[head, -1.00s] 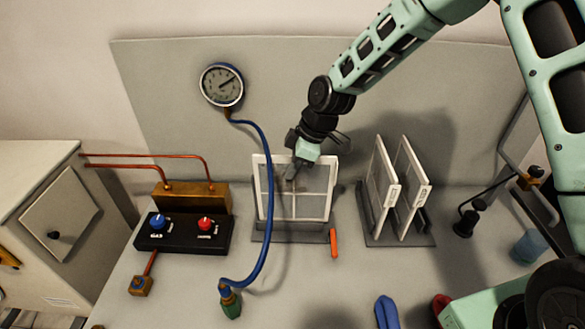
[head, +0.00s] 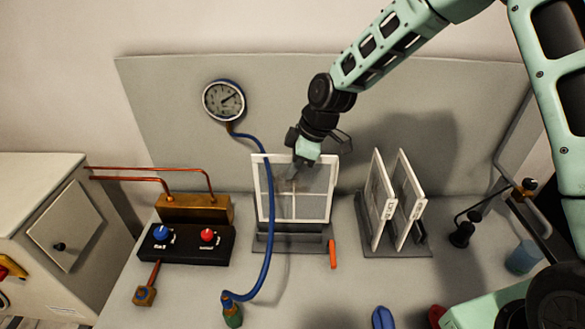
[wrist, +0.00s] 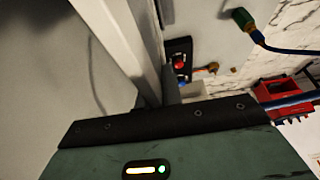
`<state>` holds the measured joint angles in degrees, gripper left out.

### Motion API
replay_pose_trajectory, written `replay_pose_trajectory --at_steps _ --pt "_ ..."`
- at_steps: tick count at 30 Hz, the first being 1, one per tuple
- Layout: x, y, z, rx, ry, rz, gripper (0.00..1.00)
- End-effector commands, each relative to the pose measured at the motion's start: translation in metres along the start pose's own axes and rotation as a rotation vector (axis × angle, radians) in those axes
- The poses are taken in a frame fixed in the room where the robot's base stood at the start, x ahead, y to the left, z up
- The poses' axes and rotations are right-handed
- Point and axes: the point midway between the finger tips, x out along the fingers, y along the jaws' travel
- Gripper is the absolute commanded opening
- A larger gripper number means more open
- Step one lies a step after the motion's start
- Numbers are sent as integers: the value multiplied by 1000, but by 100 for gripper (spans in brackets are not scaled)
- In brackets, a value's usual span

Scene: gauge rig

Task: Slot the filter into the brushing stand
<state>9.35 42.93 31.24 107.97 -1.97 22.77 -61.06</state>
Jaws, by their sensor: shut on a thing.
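The filter (head: 316,178), a white-framed mesh panel with a cross bar, stands upright at the middle of the bench in the head view. My gripper (head: 291,176) is shut on it; the fingertips are partly hidden at the panel. The grey brushing stand (head: 263,244) is directly below the panel. The panel's lower edge shows just at or above the stand's upper rail; I cannot tell whether it is in the slot. In the wrist view, a pale bar of the filter frame (wrist: 112,40) runs close past the gripper body.
A rack (head: 385,250) with two more framed filters stands to the right. An orange-handled tool (head: 333,254) lies by the stand. A blue hose (head: 269,220) hangs from the gauge (head: 224,100), passing in front of the filter's left side. A black valve block (head: 185,244) is at the left.

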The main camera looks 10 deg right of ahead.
Motion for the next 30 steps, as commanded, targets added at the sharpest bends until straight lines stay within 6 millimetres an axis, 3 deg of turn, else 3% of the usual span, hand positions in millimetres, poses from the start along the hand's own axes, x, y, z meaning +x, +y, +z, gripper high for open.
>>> replay_pose_trajectory --at_steps 10,30 --pt "-11 0 -5 -1 0 0 0" --pt "20 0 8 -2 0 0 0"
